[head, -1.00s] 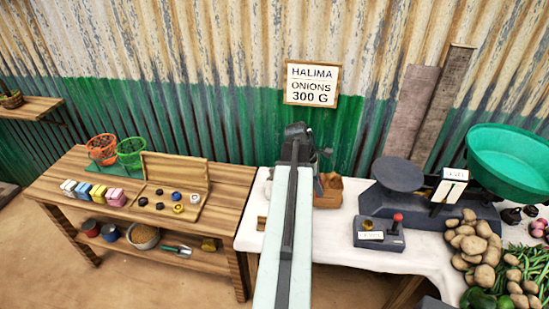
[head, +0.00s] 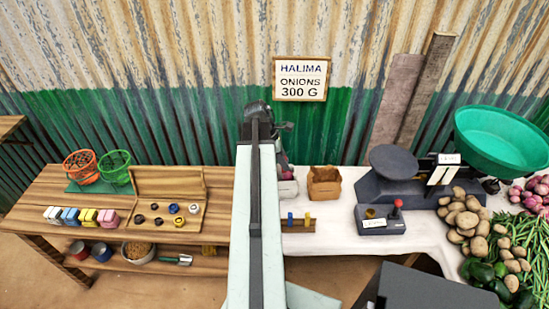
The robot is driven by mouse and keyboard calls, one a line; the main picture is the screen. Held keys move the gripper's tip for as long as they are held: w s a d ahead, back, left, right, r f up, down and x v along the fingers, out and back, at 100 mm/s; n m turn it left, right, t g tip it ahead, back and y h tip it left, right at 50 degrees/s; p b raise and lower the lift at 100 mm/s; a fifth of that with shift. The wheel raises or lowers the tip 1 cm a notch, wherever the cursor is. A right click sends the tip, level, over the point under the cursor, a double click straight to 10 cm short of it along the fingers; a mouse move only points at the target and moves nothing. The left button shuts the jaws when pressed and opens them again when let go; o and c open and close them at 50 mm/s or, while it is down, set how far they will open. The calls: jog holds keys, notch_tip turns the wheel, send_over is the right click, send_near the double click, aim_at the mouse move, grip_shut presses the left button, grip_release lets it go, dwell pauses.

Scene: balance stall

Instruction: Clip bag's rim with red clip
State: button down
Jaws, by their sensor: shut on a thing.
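The bag (head: 323,184) is an open brown paper bag standing upright on the white-clothed table. My gripper (head: 284,160) hangs past the end of my raised arm, left of the bag and apart from it. It is small and partly hidden behind the arm. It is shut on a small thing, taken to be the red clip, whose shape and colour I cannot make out. A wooden clip rack (head: 299,227) in front of the bag carries a blue clip (head: 290,219) and a yellow clip (head: 307,219). My arm hides the rack's left end.
A grey scale (head: 394,168) with a green pan (head: 501,138) stands right of the bag. A small grey box with a red knob (head: 396,204) is in front of it. Potatoes (head: 460,222) crowd the right. A wooden bench (head: 50,192) lies left.

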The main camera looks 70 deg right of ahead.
jog(key=shift+w+f+b, duration=0.3)
jog(key=shift+f+b, duration=0.35)
jog(key=shift+f, duration=0.1)
notch_tip(320, 180, down, 8)
jog(key=b, duration=0.8)
jog(key=shift+a, duration=0.1)
jog(key=c, duration=1.1)
grip_release()
jog(key=shift+c, duration=0.2)
jog(key=p+v, duration=0.7)
jog(key=v, duration=0.1)
jog(key=shift+r+p, duration=0.1)
jog(key=shift+p, duration=0.2)
